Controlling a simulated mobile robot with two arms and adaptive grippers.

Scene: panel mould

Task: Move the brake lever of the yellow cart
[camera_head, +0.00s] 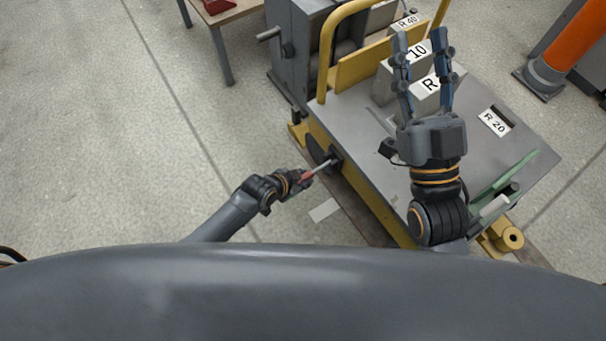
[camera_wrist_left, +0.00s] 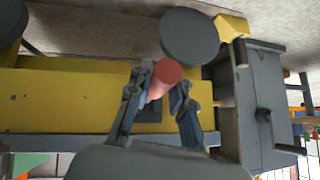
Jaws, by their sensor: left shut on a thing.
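The yellow cart (camera_head: 347,118) has a grey top and a yellow push bar, and it stands right of centre in the head view. Its brake lever (camera_head: 321,167) is a metal rod with a red grip, sticking out from the cart's left side. In the left wrist view the round red end of the lever (camera_wrist_left: 171,71) sits between the fingers. My left gripper (camera_head: 303,178) is shut on the red grip; its fingers are small in the head view. My right gripper (camera_head: 420,42) is open and empty above the cart top, its two fingers spread apart.
Grey blocks (camera_head: 428,95) marked with R labels stand on the cart. A green bar (camera_head: 505,178) lies near its right edge. A grey cabinet (camera_head: 300,50) stands behind. An orange post (camera_head: 573,42) is at the far right.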

